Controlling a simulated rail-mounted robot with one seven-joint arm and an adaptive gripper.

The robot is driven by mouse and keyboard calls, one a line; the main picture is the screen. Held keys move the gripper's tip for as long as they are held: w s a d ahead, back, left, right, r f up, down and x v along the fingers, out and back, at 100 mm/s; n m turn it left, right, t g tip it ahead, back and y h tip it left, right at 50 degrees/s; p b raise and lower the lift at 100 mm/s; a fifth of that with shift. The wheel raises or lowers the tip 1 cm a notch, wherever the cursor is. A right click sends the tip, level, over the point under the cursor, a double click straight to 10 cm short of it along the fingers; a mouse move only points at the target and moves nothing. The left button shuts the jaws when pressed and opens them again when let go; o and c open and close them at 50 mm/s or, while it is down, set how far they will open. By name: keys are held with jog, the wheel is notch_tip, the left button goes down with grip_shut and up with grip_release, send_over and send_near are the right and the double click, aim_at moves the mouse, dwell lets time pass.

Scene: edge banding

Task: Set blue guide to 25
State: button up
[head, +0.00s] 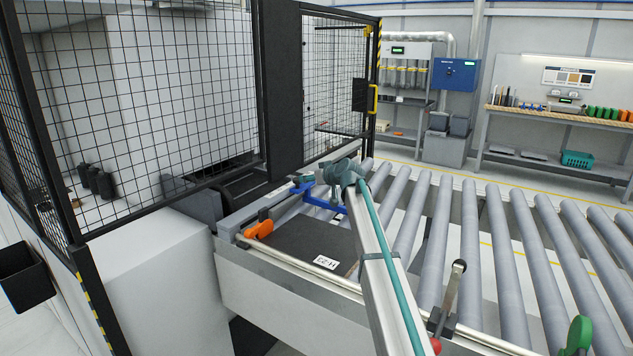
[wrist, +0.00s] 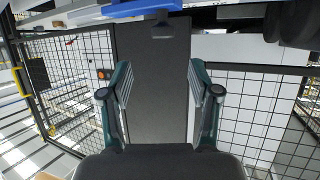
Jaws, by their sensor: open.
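The blue guide (head: 325,199) is a blue bar across the roller table's left end, beside the fence opening. Part of it is hidden behind my arm and gripper. In the wrist view a blue strip (wrist: 140,8) runs along the top edge, beyond my fingertips. My gripper (head: 322,180) is close to the guide in the head view; whether they touch cannot be told there. In the wrist view my gripper (wrist: 160,66) has its fingers wide apart with nothing held between them. No scale or number for the guide is readable.
A dark board (head: 300,243) with a white label (head: 326,262) lies below the guide. An orange handle (head: 258,230) is at its left. Mesh fence (head: 150,90) bounds the left.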

aim_at(298, 179)
jog(key=p+x, duration=0.2)
jog(key=x, duration=0.8)
jog(key=shift+a+f, duration=0.2)
jog(key=shift+a, duration=0.15)
grip_shut()
